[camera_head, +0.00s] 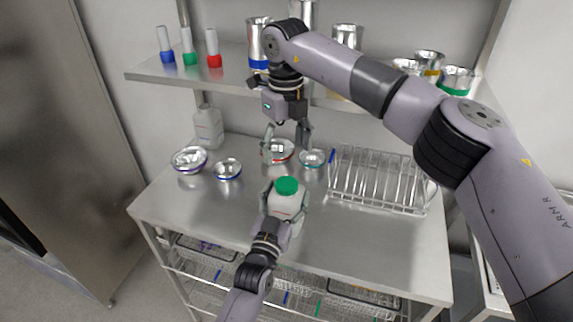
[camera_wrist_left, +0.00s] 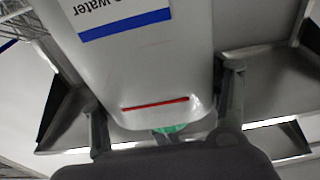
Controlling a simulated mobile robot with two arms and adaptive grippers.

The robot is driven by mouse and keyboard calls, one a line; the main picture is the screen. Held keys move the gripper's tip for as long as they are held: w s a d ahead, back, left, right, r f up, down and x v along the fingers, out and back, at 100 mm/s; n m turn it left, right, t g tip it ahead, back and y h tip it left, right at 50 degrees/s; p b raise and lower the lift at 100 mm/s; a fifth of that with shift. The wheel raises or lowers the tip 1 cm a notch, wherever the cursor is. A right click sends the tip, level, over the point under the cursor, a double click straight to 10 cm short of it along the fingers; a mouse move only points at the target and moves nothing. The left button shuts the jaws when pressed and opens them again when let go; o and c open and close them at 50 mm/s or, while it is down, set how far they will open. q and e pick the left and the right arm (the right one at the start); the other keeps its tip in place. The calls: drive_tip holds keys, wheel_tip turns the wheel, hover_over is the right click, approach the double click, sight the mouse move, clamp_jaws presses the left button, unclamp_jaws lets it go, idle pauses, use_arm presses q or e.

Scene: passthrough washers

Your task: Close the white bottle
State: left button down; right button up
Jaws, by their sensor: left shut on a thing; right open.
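The white bottle (camera_head: 287,208) stands upright near the middle of the steel table, with a green cap (camera_head: 287,186) on its top. Whether the cap is fully tightened cannot be told. My left gripper (camera_head: 285,203) is shut on the bottle's body, one finger on each side. The left wrist view shows the bottle (camera_wrist_left: 150,75) close up, with a label, a red line and a bit of green (camera_wrist_left: 172,128) below it. My right gripper (camera_head: 287,145) is open and empty, pointing down behind and above the bottle, over the bowls.
Several metal bowls (camera_head: 228,169) and another pale bottle (camera_head: 208,128) stand at the back left. A wire rack (camera_head: 385,180) is at the right. A shelf (camera_head: 225,72) above holds bottles and metal cans. The table's front left is clear.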

wheel_tip(320, 180, up, 2)
drive_tip(key=shift+r, duration=0.15)
use_arm(q)
drive_tip(key=shift+c, duration=0.8)
unclamp_jaws()
drive_tip(key=v, duration=1.2)
